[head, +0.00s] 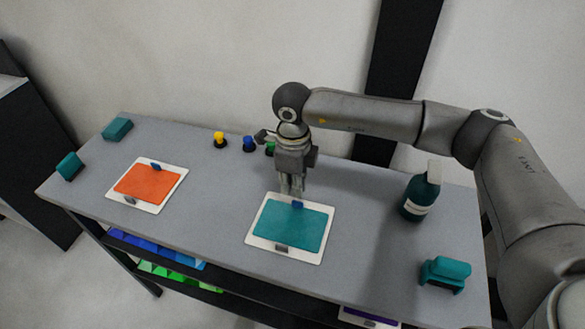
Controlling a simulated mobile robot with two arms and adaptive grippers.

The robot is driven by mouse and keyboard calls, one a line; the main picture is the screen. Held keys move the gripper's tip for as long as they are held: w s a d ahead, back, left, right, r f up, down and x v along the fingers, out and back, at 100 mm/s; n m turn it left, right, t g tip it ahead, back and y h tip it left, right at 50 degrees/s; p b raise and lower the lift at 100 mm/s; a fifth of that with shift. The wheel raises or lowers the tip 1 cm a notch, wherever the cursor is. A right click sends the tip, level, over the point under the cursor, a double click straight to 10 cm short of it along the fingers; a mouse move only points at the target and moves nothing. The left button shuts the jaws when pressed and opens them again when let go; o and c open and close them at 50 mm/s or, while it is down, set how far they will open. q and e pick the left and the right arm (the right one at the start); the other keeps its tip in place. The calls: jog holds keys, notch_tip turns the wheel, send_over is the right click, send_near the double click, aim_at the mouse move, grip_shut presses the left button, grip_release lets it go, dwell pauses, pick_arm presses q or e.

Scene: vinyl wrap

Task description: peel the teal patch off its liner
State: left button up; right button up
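The teal patch (290,226) lies flat on its white liner (256,241) in the middle of the table. A small blue tab (298,204) stands at the patch's far edge, and a grey piece (281,247) sits at the liner's near edge. My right gripper (291,192) points down just behind the far edge of the liner, close to the blue tab. Its fingers look close together, but whether they are apart, shut or touching the tab is too small to tell. My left gripper is not in view.
An orange patch (148,184) on a white liner lies at the left. Yellow (220,140), blue (249,144) and green (270,149) small items stand at the back. A dark green bottle (418,197) and a teal block (446,272) stand at the right. Two teal blocks (117,129) (70,166) sit at the left end.

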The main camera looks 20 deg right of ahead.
aim_at(291, 222)
jog(key=shift+f+p, duration=0.6)
jog(key=shift+f, duration=2.3)
jog(key=shift+c, duration=0.2)
grip_shut()
